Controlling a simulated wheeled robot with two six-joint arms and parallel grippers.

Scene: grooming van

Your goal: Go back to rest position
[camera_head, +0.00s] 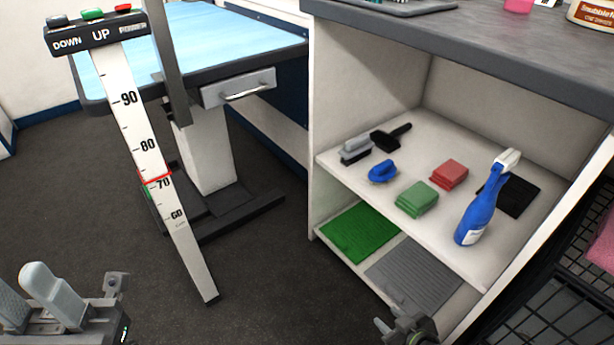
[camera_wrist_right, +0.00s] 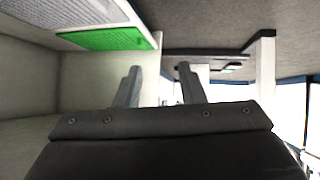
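My left gripper (camera_head: 20,285) is in the lower left corner of the head view, cut off by the frame edge. Its two pale grey fingers stand apart with nothing seen between them. Only a dark part of my right gripper (camera_head: 408,330) shows at the bottom edge of the head view, in front of the shelf unit. In the right wrist view, the fingers of my right gripper (camera_wrist_right: 160,78) are apart and empty. They are clear of the shelf and its mats.
The shelf unit (camera_head: 338,167) holds brushes (camera_head: 382,172), red cloths (camera_head: 450,174), green cloths (camera_head: 416,198) and a blue spray bottle (camera_head: 478,215). Below are green (camera_head: 360,232) and grey mats (camera_head: 412,272). A grooming table (camera_head: 240,38) and height scale (camera_head: 150,165) stand left. Open floor (camera_head: 270,280) lies between.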

